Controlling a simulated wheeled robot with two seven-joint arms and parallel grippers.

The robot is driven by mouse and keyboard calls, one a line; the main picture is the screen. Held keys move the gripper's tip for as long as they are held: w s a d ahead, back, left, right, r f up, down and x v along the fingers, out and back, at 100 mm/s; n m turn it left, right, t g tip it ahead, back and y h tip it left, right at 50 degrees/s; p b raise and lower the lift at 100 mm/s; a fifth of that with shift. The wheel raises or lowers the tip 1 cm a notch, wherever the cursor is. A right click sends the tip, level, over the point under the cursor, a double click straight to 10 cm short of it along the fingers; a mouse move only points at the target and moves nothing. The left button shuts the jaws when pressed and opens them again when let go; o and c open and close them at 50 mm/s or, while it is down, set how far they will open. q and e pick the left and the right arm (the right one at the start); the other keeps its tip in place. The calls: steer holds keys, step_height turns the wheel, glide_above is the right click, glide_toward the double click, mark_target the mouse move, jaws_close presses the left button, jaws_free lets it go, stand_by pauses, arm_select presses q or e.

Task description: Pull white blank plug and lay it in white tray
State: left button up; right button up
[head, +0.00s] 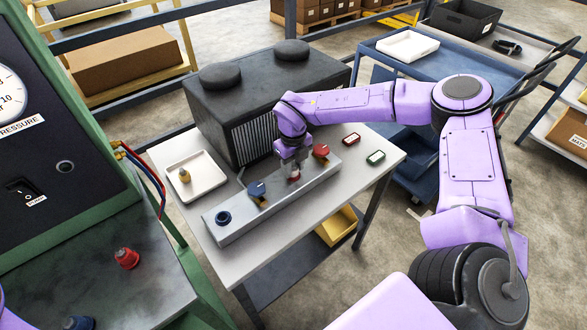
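A grey manifold block (237,229) lies along the bench with several ports and fittings on it. I cannot make out a white blank plug. A white tray (213,182) sits on the bench left of the block, with a small brass-coloured piece (184,176) in it. Another white tray (407,46) on the blue trolley looks empty. My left gripper is out of view.
A blue-handled fitting (257,190) and a red-handled one (321,150) stand up on either side of my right gripper. A large dark ribbed unit (220,105) stands behind the block.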

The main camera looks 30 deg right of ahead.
mark_target(293, 163)
jaws_close()
steer(key=shift+r, duration=0.15)
steer(key=shift+r+p, duration=2.5)
steer(key=shift+r, duration=0.35)
